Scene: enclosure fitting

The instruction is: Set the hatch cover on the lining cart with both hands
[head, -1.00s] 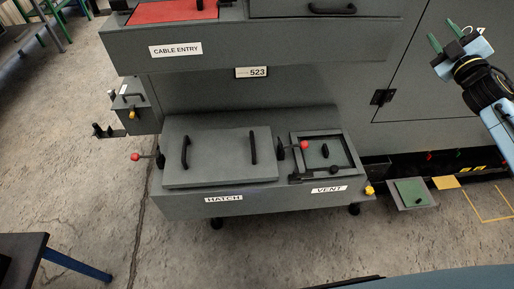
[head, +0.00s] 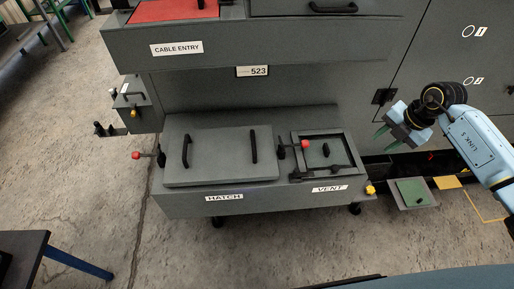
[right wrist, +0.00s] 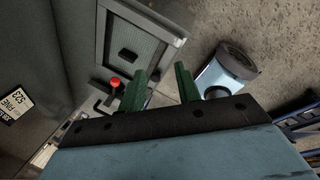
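The hatch cover (head: 220,154) is a flat grey panel with two black handles, the left handle (head: 187,153) and the right handle (head: 253,147). It lies on the grey ledge over the label HATCH (head: 224,197). My right gripper (head: 387,140) is in the air to the right of the ledge, clear of the cover, its green fingers apart. In the right wrist view the fingers (right wrist: 161,88) are spread with nothing between them. My left gripper is not in view. I cannot identify the lining cart in these frames.
Red-knobbed clamps stand left (head: 136,155) and right (head: 305,143) of the cover. The framed vent panel (head: 325,152) lies to its right. A green plate (head: 411,191) is low at right. A dark table (head: 22,250) stands at lower left. Open floor lies in front.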

